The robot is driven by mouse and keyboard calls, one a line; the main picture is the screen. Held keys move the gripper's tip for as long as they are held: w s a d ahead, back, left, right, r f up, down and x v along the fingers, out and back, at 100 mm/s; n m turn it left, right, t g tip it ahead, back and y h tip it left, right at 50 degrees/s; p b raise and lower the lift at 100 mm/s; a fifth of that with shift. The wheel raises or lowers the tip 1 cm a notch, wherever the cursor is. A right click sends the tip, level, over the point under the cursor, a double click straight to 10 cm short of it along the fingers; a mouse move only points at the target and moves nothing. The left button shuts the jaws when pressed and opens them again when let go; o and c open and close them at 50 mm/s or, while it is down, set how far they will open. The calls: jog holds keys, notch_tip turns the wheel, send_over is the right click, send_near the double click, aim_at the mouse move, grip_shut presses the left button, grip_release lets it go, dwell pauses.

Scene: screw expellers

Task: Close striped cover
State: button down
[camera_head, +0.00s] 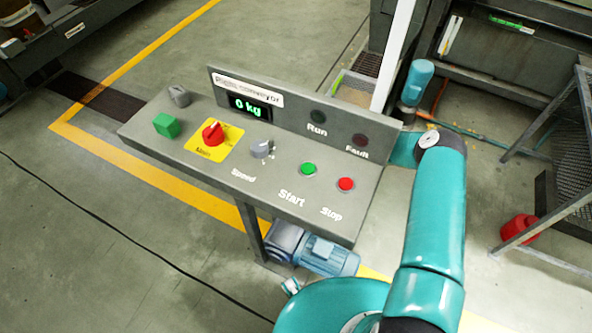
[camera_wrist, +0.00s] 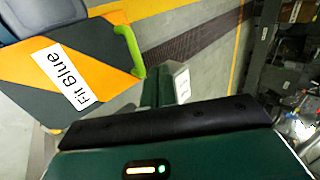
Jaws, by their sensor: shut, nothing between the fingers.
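The striped cover (camera_wrist: 70,70), with orange and dark grey diagonal bands and a white "Fit Blue" label, fills the upper left of the wrist view. A bright green handle (camera_wrist: 130,48) is at its right edge. How far the cover stands open, and its hinge, I cannot tell. My gripper (camera_wrist: 178,82) shows in the middle of the wrist view, to the right of the cover and below the handle. It is shut and empty, and looks apart from the handle. The cover is not recognisable in the head view, and my gripper does not show there.
A grey control panel (camera_head: 200,158) with a "0 kg" display, knobs and buttons stands before me. A blue motor (camera_head: 325,256) sits below it. Dark machinery (camera_head: 520,50) and a mesh frame (camera_head: 570,140) are at right.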

jog(key=v, duration=1.3)
jog(key=shift+d+r, duration=0.15)
jog(key=shift+d, duration=0.05)
